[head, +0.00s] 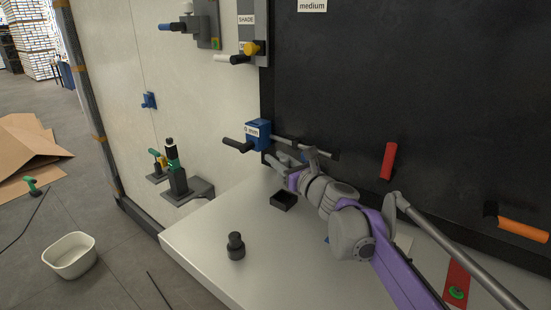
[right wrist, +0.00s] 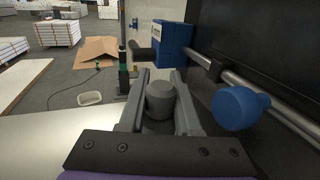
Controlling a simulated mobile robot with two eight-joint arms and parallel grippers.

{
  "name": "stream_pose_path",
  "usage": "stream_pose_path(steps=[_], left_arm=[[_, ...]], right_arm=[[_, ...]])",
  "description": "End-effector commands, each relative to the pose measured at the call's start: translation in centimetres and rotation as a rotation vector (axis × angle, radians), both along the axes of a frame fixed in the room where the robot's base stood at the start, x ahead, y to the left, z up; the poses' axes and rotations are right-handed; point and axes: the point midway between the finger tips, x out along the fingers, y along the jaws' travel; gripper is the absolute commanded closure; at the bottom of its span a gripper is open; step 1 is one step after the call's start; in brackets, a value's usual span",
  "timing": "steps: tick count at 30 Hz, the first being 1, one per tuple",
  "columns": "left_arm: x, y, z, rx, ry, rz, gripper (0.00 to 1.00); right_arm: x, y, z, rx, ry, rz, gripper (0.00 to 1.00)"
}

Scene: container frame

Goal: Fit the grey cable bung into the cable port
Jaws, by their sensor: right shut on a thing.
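My right gripper (head: 279,161) reaches in from the lower right, above the pale table's back edge and close to the dark panel. In the right wrist view my right gripper (right wrist: 159,90) is shut on the grey cable bung (right wrist: 160,98), a short stepped cylinder between the two fingers. In the head view the bung is small and mostly hidden by the fingers. I cannot make out the cable port for certain in either view. My left gripper is not in view.
A blue block (head: 258,134) with a rod and black handle is close to the gripper; a blue knob (right wrist: 240,108) is at its right. A dark stepped piece (head: 236,246) and a small black box (head: 284,200) rest on the table (head: 200,240).

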Motion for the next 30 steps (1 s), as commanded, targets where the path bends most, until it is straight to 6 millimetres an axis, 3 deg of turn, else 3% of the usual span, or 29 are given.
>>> stream_pose_path(steps=[8, 30], left_arm=[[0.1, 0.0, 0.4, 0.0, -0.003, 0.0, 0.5], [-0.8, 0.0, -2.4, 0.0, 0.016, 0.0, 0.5]], right_arm=[[0.0, 0.0, 0.1, 0.0, 0.0, 0.001, 1.0], [0.0, 0.0, -5.2, -0.001, 0.001, 0.001, 1.0]])
